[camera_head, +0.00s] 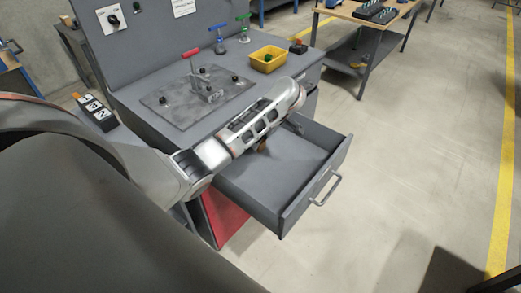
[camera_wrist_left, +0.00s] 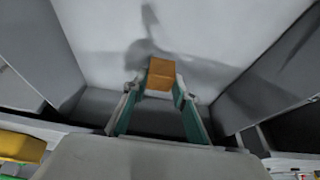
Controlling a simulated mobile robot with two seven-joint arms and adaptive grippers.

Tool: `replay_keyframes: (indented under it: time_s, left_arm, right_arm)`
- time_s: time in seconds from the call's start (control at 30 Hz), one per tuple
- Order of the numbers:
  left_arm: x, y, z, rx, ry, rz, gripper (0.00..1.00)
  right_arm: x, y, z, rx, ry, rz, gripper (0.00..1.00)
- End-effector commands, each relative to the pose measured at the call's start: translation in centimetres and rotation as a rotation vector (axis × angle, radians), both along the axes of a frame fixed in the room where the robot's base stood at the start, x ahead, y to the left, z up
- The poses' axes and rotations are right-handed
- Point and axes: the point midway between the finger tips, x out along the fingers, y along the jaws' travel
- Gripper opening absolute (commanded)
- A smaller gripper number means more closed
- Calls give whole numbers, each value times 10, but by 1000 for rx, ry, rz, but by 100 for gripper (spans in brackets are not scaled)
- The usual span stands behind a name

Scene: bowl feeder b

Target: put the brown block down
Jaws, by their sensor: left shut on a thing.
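The brown block (camera_wrist_left: 160,73) is held between the fingertips of my left gripper (camera_wrist_left: 158,88) in the left wrist view. Its lower end sticks out past the fingers. A grey drawer floor (camera_wrist_left: 100,30) lies beyond it, with a shadow of the gripper on it. In the head view my left arm reaches over the open drawer (camera_head: 318,187); a small brown bit of the block (camera_head: 263,147) shows below the arm. The arm hides most of the gripper there. The gap between block and drawer floor is hard to judge. My right gripper is not in view.
The drawer is empty apart from the block above it. On the bench top stand a yellow bin (camera_head: 268,60), a metal plate with a red-handled clamp (camera_head: 191,54), and blue and green clamps. Drawer walls rise on both sides of the gripper.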

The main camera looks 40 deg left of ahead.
Motion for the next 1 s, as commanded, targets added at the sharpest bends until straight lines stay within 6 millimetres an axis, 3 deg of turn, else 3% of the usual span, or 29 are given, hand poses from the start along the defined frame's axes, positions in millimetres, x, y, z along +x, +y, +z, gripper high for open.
replay_keyframes:
  time_s: [0.43,0.9,0.93,1.0]
  left_arm:
    - [0,0,-48,0,1,1,2]
    - [1,0,-55,-1,-1,1,2]
    - [0,0,-55,0,-1,0,32]
    - [0,0,-55,0,-1,0,44]
  right_arm:
    - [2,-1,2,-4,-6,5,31]
    - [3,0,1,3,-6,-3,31]
    - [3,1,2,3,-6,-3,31]
    - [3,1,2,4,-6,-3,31]
